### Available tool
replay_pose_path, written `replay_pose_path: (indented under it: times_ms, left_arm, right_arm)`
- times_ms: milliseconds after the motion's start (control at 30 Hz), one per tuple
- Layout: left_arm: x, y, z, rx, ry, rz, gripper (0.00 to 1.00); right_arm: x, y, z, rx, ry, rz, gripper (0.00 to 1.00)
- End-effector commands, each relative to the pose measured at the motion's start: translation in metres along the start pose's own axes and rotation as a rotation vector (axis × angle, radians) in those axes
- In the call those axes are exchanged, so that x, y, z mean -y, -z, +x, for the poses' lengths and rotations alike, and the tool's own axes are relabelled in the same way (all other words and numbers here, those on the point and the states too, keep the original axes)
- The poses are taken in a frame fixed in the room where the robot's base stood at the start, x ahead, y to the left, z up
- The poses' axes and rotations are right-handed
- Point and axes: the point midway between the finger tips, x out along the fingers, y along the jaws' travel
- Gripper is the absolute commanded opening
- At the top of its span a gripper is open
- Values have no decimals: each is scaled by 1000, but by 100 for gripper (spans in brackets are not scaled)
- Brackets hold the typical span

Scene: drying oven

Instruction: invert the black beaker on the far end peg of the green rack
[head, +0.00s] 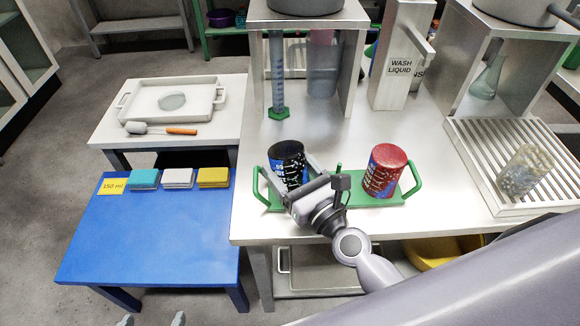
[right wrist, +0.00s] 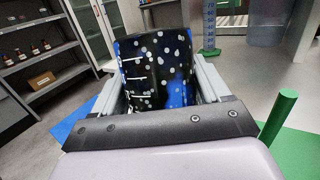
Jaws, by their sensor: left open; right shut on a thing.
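The black beaker (head: 287,160), speckled white with some blue, stands roughly upright-axised at the left end of the green rack (head: 325,199). Its dark top faces up; I cannot tell whether that is its base or its mouth. My right gripper (head: 301,178) is shut on it from the near right side; the beaker also fills the jaws in the right wrist view (right wrist: 155,70). Its lower edge and any peg under it are hidden. A bare green peg (head: 338,171) stands mid-rack. My left gripper (head: 152,319) shows only two separated fingertips at the bottom edge, open and empty.
A red beaker (head: 385,171) stands on the rack's right end. A drain tray with a speckled beaker (head: 525,171) is further right. A blue table (head: 150,235) with sponges is left. A steel stand with a cylinder (head: 278,80) rises behind the rack.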

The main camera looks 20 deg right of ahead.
Motion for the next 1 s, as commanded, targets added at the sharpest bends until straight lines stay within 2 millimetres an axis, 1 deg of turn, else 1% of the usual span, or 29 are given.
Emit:
replay_pose_path:
  times_ms: [400,433,500,800,867,1000]
  left_arm:
    - [-1,-6,5,-2,0,-6,100]
    - [-1,-5,5,-2,0,-7,100]
    - [-1,-5,4,-1,0,-8,100]
    - [-1,-6,5,-1,1,-10,100]
    - [-1,-6,6,-1,1,-10,100]
    - [-1,-9,8,0,1,-9,100]
  right_arm:
    - [0,7,-1,0,0,0,40]
    - [0,7,-1,0,0,1,79]
    - [0,6,0,0,0,0,100]
    - [0,7,-3,-1,0,0,100]
    - [0,7,-8,-1,0,0,100]
    - [0,9,-26,-3,0,-1,100]
